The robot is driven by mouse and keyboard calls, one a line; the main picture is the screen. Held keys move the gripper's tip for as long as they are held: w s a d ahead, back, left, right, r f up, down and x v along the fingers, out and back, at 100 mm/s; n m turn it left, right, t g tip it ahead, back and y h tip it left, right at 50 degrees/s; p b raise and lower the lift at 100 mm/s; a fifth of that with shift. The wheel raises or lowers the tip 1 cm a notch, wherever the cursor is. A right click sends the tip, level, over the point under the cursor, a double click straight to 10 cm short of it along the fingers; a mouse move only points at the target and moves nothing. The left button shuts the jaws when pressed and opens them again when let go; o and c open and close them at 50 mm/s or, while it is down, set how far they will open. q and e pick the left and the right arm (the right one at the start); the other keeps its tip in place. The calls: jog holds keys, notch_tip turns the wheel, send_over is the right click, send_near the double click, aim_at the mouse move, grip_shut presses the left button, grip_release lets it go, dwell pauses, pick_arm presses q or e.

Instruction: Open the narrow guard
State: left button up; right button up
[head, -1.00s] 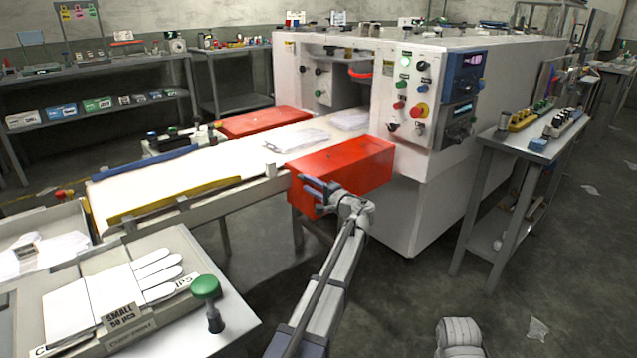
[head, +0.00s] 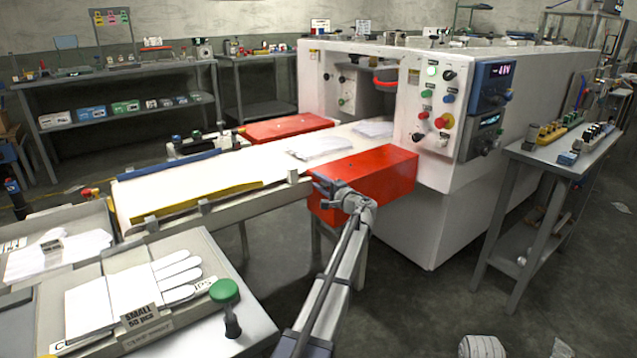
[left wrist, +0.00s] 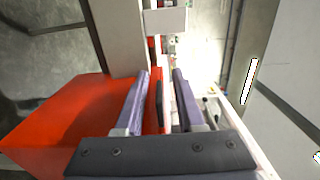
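Two red box-shaped guards flank the white conveyor belt (head: 225,177). The near red guard (head: 375,180) juts from the white machine on the belt's near side and looks closed. The far red guard (head: 287,129) lies flat on the belt's other side. I cannot tell for sure which one is called narrow. My left gripper (head: 322,184) is at the left end of the near guard. In the left wrist view, its two grey-purple fingers (left wrist: 160,76) are apart, with a thin red and dark strip between them. The near guard's red face (left wrist: 62,118) fills the left there. My right gripper is not seen.
The white machine (head: 475,205) with its control panel stands behind the near guard. Thin white gloves (head: 318,146) lie on the belt. A grey side table (head: 545,150) stands at right. A glove-packing tray with a green knob (head: 224,291) is at front left.

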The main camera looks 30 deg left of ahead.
pick_arm(q)
jog(key=shift+a, duration=0.1)
grip_shut()
dwell(1.4)
